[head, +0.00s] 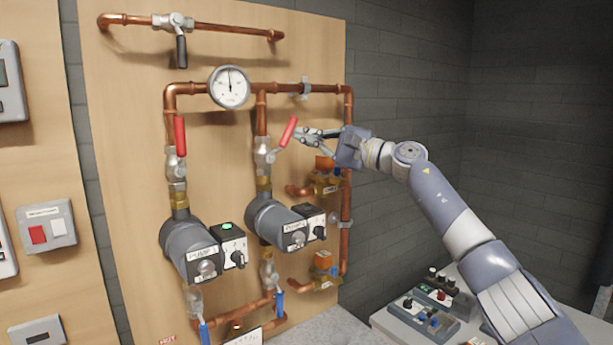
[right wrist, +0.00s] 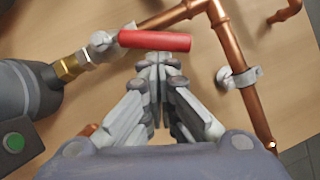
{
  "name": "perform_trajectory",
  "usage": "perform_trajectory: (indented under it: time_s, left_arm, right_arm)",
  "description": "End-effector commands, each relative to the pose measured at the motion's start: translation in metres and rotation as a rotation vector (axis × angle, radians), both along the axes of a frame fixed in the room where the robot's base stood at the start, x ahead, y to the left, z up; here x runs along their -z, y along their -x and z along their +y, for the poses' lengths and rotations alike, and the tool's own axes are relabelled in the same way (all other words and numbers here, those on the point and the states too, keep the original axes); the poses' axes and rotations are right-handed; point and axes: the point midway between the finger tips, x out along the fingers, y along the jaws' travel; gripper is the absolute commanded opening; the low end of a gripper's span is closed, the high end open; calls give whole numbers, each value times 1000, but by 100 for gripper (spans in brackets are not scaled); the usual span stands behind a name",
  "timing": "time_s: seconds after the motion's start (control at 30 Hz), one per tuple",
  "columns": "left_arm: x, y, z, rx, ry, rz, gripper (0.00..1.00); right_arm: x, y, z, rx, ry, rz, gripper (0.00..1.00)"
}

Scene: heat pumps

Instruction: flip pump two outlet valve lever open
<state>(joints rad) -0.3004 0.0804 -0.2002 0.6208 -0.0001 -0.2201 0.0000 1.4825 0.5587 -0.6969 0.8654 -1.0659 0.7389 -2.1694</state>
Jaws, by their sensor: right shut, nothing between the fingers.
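The outlet valve above pump two has a red lever (head: 288,132), tilted up and to the right from its valve body (head: 263,153). Pump two (head: 280,222) sits below it. My right gripper (head: 299,134) is shut and empty, with its fingertips right beside the red lever on its right side. In the right wrist view the red lever (right wrist: 155,41) lies across the front of the shut fingertips (right wrist: 158,60); whether they touch cannot be told. Pump one's red outlet lever (head: 180,136) points straight up. My left gripper is not in view.
A pressure gauge (head: 229,87) and copper pipes (head: 285,88) run above the pumps. Orange-topped valves (head: 325,163) sit right of pump two. Blue levers (head: 279,303) are below the pumps. A control box (head: 430,305) stands at lower right.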

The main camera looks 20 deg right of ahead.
Motion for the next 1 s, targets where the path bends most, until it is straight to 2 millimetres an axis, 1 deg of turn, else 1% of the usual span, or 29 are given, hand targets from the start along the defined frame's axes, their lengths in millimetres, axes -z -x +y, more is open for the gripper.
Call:
perform_trajectory:
  time_s: [0.03, 0.3, 0.5, 0.7, 1.0]
  left_arm:
    - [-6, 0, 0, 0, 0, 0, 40]
    - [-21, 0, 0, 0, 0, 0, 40]
    - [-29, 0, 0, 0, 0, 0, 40]
    - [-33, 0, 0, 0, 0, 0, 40]
    - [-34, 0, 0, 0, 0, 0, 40]
  right_arm:
    - [-10, 3, 6, -10, 37, -19, 0]
    - [-20, 6, 17, -11, 219, -83, 0]
    - [-24, 9, 24, -12, 316, -118, 0]
    - [-24, 10, 28, -12, 373, -136, 0]
    - [-23, 10, 29, -13, 394, -142, 0]
